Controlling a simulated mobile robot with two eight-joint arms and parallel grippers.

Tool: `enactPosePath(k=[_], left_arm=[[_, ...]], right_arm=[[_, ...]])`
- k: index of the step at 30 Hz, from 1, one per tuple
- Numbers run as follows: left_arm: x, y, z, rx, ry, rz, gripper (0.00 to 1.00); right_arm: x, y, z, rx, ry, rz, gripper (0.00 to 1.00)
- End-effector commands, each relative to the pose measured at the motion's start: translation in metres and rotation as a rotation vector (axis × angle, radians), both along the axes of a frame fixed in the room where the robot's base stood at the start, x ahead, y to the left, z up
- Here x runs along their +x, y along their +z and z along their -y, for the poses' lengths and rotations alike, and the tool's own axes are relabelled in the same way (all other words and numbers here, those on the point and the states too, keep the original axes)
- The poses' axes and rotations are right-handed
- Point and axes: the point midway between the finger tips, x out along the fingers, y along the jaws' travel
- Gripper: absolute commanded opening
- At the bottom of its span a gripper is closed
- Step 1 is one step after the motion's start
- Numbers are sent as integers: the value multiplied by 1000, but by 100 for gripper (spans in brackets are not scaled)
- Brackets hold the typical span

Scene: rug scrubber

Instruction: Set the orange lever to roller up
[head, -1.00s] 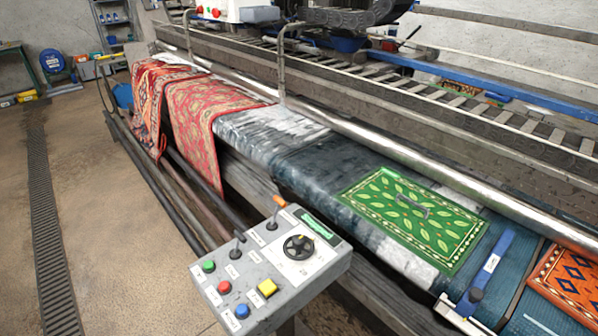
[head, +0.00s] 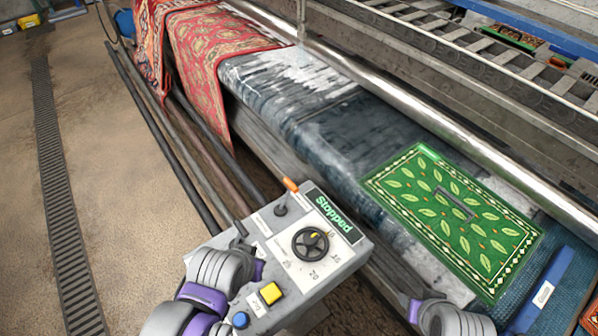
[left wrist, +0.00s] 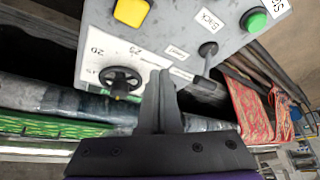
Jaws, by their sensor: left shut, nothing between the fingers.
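My left gripper (left wrist: 161,78) is shut and empty in the left wrist view, fingertips over the box between the black dial (left wrist: 122,80) and a black lever (left wrist: 207,50). The orange lever does not show there. In the head view my left wrist covers the box's near left part. My right gripper is out of view.
The box display (head: 333,214) reads "Stopped". A yellow button (head: 271,292) and a blue button (head: 240,320) sit nearer me. A green rug (head: 455,220) lies on the machine bed to the right, with a metal roller (head: 440,115) behind. Red rugs (head: 205,70) hang at left.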

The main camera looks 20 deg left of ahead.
Motion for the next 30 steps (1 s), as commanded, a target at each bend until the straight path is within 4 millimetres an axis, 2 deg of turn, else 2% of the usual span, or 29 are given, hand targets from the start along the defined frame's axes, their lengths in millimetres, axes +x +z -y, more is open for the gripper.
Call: enactPosePath(k=[5,8,11,15,18,24,27,30], left_arm=[[5,4,0,3,-8,-5,0],[21,18,2,13,-41,-24,0],[52,39,5,32,-104,-60,0],[111,70,12,62,-231,-128,0],[155,84,17,81,-327,-176,0],[232,92,29,102,-508,-259,0],[258,89,33,107,-577,-287,0],[274,86,37,109,-624,-305,0]], right_arm=[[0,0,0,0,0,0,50],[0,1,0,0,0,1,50],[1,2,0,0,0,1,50],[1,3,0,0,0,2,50],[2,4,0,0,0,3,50],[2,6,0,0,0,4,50],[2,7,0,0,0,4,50],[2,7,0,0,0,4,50]])
